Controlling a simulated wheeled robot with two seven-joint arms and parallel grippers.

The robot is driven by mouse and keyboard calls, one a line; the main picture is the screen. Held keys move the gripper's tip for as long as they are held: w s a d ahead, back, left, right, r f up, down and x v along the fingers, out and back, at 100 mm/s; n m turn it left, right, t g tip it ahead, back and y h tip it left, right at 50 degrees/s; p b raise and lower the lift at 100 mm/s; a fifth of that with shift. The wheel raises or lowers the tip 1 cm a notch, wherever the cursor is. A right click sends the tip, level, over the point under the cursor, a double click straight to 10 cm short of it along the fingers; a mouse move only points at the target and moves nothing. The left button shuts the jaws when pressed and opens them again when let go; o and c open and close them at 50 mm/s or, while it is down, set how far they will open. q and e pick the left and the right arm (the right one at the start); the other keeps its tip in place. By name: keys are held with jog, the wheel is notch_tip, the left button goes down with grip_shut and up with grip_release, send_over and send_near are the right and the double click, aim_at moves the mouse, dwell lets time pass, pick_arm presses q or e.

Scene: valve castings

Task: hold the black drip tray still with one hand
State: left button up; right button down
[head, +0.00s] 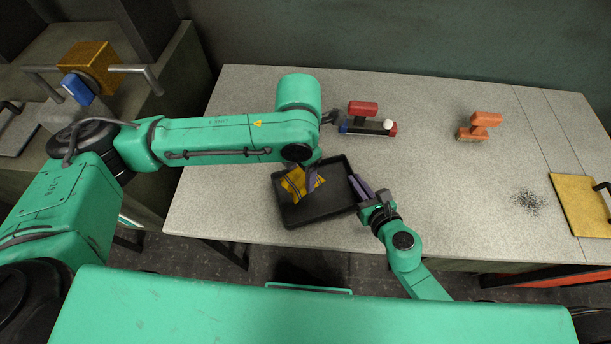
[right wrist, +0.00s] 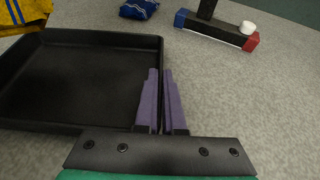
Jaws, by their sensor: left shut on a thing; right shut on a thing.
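The black drip tray (head: 325,206) lies flat on the grey bench, and its near right part also shows in the right wrist view (right wrist: 80,85). My right gripper (head: 358,186) is at the tray's right side, its purple fingers (right wrist: 161,100) shut on the right wall. My left gripper (head: 313,177) reaches over the tray from above and is shut on a yellow cloth with dark stripes (head: 294,184). The cloth is over the tray's left part; whether it touches the floor of the tray I cannot tell. My left arm hides part of the tray's far side.
A black bar tool with red handle (head: 363,108) stands behind the tray. A blue striped thing (right wrist: 138,9) lies near it. An orange-handled brush (head: 480,125), dark specks (head: 530,201) and a yellow board (head: 580,206) are to the right.

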jog(key=c, duration=0.9)
grip_release()
jog(key=shift+c, duration=0.2)
jog(key=v, duration=1.1)
jog(key=shift+s+d, duration=0.2)
jog(key=shift+s+r, duration=0.15)
jog(key=shift+r, duration=0.05)
